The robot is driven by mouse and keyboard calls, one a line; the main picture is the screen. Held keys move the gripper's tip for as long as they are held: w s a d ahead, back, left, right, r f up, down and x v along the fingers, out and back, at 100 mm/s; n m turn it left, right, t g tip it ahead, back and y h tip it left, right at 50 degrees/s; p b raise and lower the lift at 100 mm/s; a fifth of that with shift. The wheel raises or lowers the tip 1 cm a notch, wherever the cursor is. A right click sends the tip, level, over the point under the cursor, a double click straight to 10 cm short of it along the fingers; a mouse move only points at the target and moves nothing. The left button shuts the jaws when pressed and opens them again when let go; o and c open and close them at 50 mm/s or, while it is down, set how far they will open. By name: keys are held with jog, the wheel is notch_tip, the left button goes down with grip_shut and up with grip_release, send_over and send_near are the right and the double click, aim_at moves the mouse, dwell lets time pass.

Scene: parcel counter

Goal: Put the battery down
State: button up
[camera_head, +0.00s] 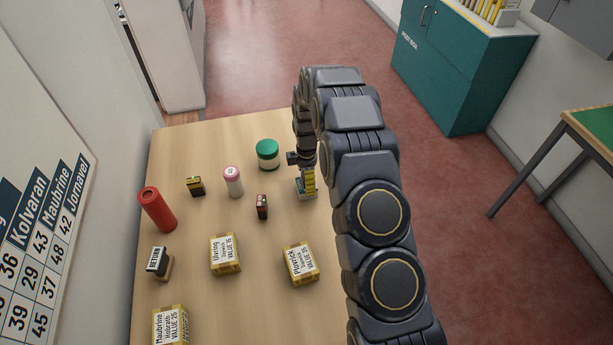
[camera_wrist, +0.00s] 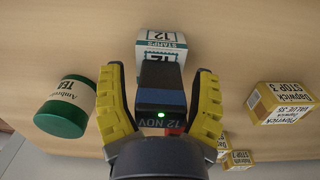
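The battery (camera_wrist: 161,84) is a dark block with a blue band and a small green light. In the camera_head view my gripper (camera_head: 308,180) is at the right side of the table, over the white-and-teal stamps box. The stamps box (camera_wrist: 162,44) shows just beyond the battery in the wrist view. The battery is hard to make out in the camera_head view, where my arm and fingers hide it.
The green-lidded tea jar (camera_head: 267,155) stands close by. A red-and-black item (camera_head: 262,207), a pink-topped bottle (camera_head: 233,182), a yellow-black block (camera_head: 195,186), a red cylinder (camera_head: 157,210) and several parcels (camera_head: 301,263) are spread out. Bare table (camera_head: 215,290) lies between them.

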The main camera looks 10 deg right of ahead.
notch_tip(320, 180, up, 11)
jog(key=shift+r, duration=0.7)
jog(key=shift+s+r, duration=0.25)
jog(key=shift+r, duration=0.05)
jog(key=s+a+r+m, duration=0.2)
jog(key=s+r+m, duration=0.85)
jog(key=s, duration=0.75)
jog(key=s+r+m+g, duration=0.1)
jog(key=s+r+m, duration=0.2)
jog(key=s, duration=1.6)
jog(key=m, duration=0.4)
jog(key=shift+m+g, duration=0.3)
jog(key=shift+m, duration=0.05)
jog(key=shift+a, duration=0.15)
